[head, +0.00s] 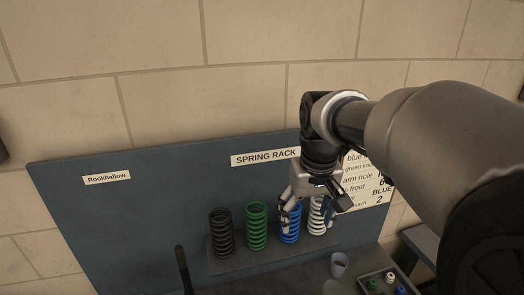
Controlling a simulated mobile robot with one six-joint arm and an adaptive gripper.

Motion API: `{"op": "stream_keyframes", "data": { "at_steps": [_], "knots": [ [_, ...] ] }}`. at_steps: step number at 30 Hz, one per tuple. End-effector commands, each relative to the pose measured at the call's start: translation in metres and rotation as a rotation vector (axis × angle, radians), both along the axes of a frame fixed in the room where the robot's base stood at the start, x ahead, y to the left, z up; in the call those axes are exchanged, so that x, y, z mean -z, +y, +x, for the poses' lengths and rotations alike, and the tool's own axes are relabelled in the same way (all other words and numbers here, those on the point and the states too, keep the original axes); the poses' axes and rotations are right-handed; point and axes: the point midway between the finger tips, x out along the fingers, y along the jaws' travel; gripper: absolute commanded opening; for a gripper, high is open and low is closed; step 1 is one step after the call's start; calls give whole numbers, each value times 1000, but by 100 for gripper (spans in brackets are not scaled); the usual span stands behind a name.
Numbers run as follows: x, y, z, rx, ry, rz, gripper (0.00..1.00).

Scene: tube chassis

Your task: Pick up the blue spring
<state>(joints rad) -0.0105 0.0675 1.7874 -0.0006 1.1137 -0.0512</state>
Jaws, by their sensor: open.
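The blue spring (290,226) stands upright on the grey rack base (262,261), third from the left in a row of springs. Its upper part is partly hidden by my gripper (304,217). My gripper is open and points down at the blue spring and the white spring (317,226) to its right. I cannot tell whether a finger touches either spring.
A black spring (221,233) and a green spring (256,226) stand left of the blue one. A blue-grey back panel (120,220) with labels rises behind. In front are a small cup (339,264), a tray (376,276) of small parts and a dark upright rod (184,270).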

Motion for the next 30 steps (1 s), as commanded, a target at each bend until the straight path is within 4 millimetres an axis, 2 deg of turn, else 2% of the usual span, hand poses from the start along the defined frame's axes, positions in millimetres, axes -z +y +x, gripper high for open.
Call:
{"op": "stream_keyframes", "data": {
  "at_steps": [1,6,9,12,17,19,30],
  "knots": [
    [-19,1,26,-6,31,-1,68],
    [-26,4,91,-27,105,-3,68],
    [-21,5,117,-36,138,-5,68],
    [-14,6,133,-42,158,-5,68],
    [-2,7,142,-46,175,-5,68],
    [8,7,143,-47,177,-5,68],
    [87,6,141,-46,177,-5,68]
  ]
}}
